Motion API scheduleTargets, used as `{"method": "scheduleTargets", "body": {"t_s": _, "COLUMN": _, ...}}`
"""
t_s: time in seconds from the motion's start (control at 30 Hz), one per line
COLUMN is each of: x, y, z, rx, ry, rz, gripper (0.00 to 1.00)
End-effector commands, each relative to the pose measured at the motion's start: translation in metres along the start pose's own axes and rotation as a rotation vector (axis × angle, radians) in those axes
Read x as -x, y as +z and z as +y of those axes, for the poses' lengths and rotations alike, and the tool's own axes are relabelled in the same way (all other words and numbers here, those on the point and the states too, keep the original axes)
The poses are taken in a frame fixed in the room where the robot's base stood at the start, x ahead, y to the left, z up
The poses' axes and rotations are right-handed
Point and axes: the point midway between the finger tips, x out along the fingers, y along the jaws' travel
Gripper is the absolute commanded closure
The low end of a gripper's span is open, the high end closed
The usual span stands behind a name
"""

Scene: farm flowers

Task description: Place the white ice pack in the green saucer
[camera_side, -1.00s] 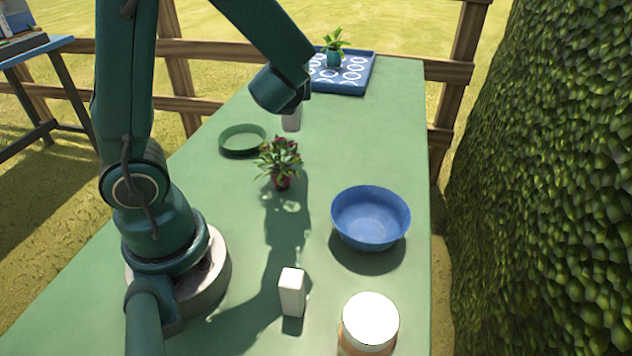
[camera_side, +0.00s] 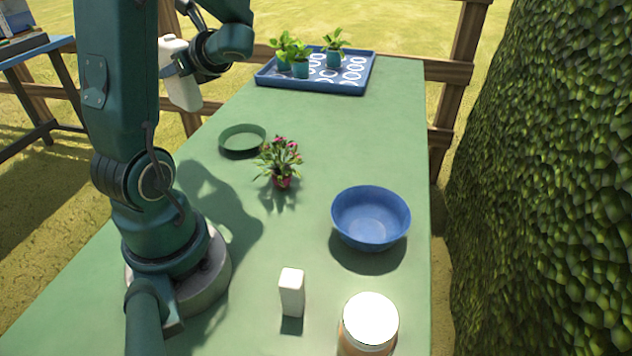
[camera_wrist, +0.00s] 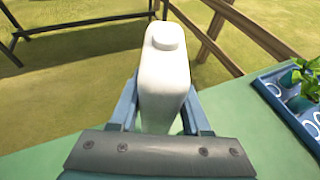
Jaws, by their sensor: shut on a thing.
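My gripper (camera_wrist: 163,108) is shut on the white ice pack (camera_wrist: 164,70), a flat white body with a round knob at one end. In the side view, the ice pack (camera_side: 184,92) hangs in the air at the upper left, beyond the table's left edge in the picture, with my gripper (camera_side: 187,60) around it. The green saucer (camera_side: 242,140) lies on the table, below and to the right of the ice pack, and looks empty. The saucer is not in the wrist view.
A pot of pink flowers (camera_side: 281,165) stands close to the saucer's right. A blue bowl (camera_side: 370,217), a small white box (camera_side: 291,292) and a white-lidded jar (camera_side: 370,325) stand nearer. A blue tray (camera_side: 350,87) with potted green plants is at the back.

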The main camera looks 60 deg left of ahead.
Motion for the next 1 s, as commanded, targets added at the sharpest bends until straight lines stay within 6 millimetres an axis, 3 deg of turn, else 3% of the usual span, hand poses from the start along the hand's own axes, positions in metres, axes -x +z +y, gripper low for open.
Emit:
{"method": "scheduleTargets", "body": {"t_s": 0.17, "x": -0.008, "y": 0.000, "z": 0.006, "rx": 0.015, "ry": 0.042, "rz": -0.001, "gripper": 1.00}}
{"method": "scheduleTargets", "body": {"t_s": 0.8, "x": 0.007, "y": -0.071, "z": -0.084, "rx": 0.014, "ry": 0.039, "rz": -0.001, "gripper": 1.00}}
{"method": "scheduleTargets", "body": {"t_s": 1.0, "x": 0.009, "y": -0.080, "z": -0.095, "rx": 0.016, "ry": 0.041, "rz": -0.002, "gripper": 1.00}}
